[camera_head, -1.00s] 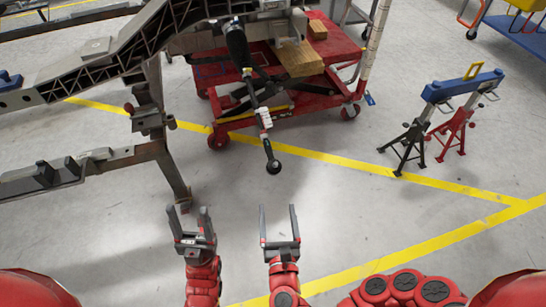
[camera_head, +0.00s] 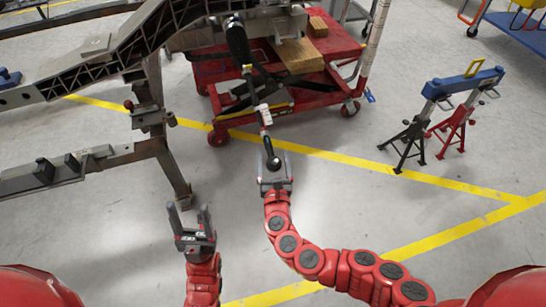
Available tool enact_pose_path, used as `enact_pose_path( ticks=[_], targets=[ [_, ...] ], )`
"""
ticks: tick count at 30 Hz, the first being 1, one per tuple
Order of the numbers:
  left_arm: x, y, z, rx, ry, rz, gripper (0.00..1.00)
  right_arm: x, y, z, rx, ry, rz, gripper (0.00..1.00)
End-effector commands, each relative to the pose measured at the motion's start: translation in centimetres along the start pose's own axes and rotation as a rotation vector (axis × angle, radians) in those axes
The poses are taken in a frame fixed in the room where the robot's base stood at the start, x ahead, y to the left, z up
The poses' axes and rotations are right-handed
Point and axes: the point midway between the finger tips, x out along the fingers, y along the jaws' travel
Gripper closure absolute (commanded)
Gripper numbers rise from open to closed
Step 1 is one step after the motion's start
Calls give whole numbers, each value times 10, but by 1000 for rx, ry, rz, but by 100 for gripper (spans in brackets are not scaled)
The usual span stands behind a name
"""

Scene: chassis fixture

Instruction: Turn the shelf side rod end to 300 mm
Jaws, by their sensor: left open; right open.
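The tie rod runs down from a black boot (camera_head: 238,42) on the chassis. It has a pale threaded sleeve (camera_head: 265,117) and a dark rod end (camera_head: 273,163) with a ball joint at its lower tip. My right gripper (camera_head: 274,155) is open, with one finger on each side of the rod end in the picture. I cannot tell whether the fingers touch it. My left gripper (camera_head: 189,208) is open and empty, lower left of the rod end, over the floor. No length marking is readable.
A red lift cart (camera_head: 340,62) with wooden blocks (camera_head: 298,56) stands behind the rod. The grey chassis stand (camera_head: 165,165) is at the left. Jack stands (camera_head: 405,145) under a blue beam (camera_head: 465,83) are at the right. Floor between is clear.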

Motion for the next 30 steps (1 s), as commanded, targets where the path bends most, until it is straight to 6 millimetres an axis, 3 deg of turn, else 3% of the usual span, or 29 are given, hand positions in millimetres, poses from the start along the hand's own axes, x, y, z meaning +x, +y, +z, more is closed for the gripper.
enact_pose_path(
  ticks=[11,25,30],
  targets=[
    [-1,0,0,0,0,0,38,8,-1,0,-1,1,-1,16],
    [-1,0,0,0,0,0,38,7,-1,0,0,1,-1,99],
    [-1,0,0,0,0,0,38,7,-1,0,6,2,1,100]
  ],
)
